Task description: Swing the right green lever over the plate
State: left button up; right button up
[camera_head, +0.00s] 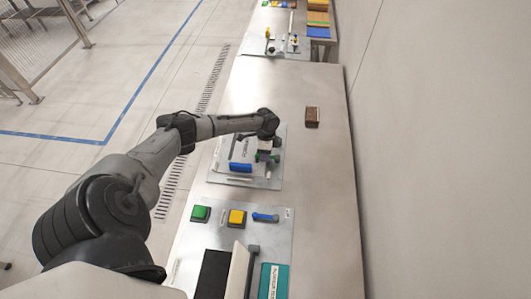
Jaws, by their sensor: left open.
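A grey metal plate (214,172) lies on the steel bench, with a blue block (240,168) and small dark fittings on it. My left arm reaches in from the left, and my left gripper (266,154) is over the right part of this plate, pointing down. The gripper is open. A small green part (275,158) shows right at the fingertips; it looks like the right green lever, mostly hidden by the gripper. I cannot tell whether the fingers touch it. My right gripper is not in view.
A brown block (312,117) lies behind the plate to the right. Nearer are a green button (200,213), a yellow button (236,217) and a blue handle (265,217) on another panel. The bench (325,200) is bare along its right side, beside the wall.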

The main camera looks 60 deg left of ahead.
pick_arm(q)
notch_tip(320, 180, up, 14)
jog(key=w+a, duration=0.1)
jog(key=a, duration=0.1)
jog(key=shift+w+f+p, duration=0.2)
jog(key=shift+w+p, duration=0.05)
jog(key=shift+p, duration=0.1)
jog(key=shift+a, duration=0.1)
dwell(0.4)
